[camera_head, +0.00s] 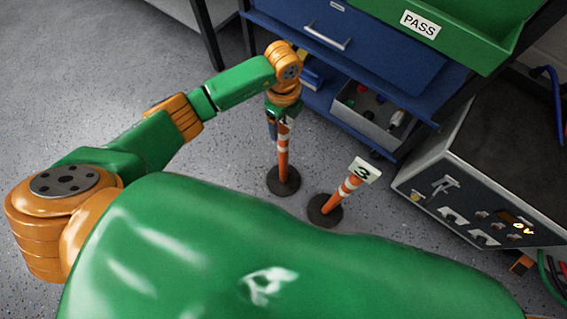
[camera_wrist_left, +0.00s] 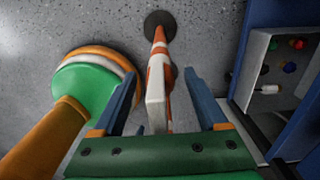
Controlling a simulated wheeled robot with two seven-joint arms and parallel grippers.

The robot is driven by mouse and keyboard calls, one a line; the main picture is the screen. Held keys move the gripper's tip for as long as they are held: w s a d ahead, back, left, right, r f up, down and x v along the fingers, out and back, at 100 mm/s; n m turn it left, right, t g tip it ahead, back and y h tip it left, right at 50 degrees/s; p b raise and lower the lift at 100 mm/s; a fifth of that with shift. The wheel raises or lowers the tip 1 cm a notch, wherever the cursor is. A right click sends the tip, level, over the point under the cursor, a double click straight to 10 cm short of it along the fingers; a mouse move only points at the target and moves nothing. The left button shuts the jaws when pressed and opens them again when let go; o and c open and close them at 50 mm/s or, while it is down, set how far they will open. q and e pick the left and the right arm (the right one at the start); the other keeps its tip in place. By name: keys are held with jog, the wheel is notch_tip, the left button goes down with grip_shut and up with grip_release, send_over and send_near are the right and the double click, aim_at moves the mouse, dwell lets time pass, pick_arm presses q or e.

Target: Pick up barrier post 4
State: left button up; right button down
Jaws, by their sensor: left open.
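An orange-and-white striped barrier post (camera_head: 283,158) stands upright on a round dark base on the floor. Its number plate is hidden by my gripper in the head view and edge-on in the left wrist view, so I cannot read it. My left gripper (camera_head: 281,118) is at the top of this post. In the left wrist view, my open gripper (camera_wrist_left: 160,76) has one blue finger on each side of the post (camera_wrist_left: 158,68); gaps show on both sides. A second striped post (camera_head: 347,188), its plate marked 3, stands to the right. My right gripper is not in view.
A blue cabinet (camera_head: 375,52) with a grey bin (camera_head: 372,122) of small coloured parts on its low shelf stands behind the posts. A green tray (camera_head: 455,35) marked PASS sits above. A grey instrument box (camera_head: 470,190) is at right. Floor at left is clear.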

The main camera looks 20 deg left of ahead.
pick_arm(q)
grip_shut()
jog(key=shift+r, duration=0.1)
dwell(1.2)
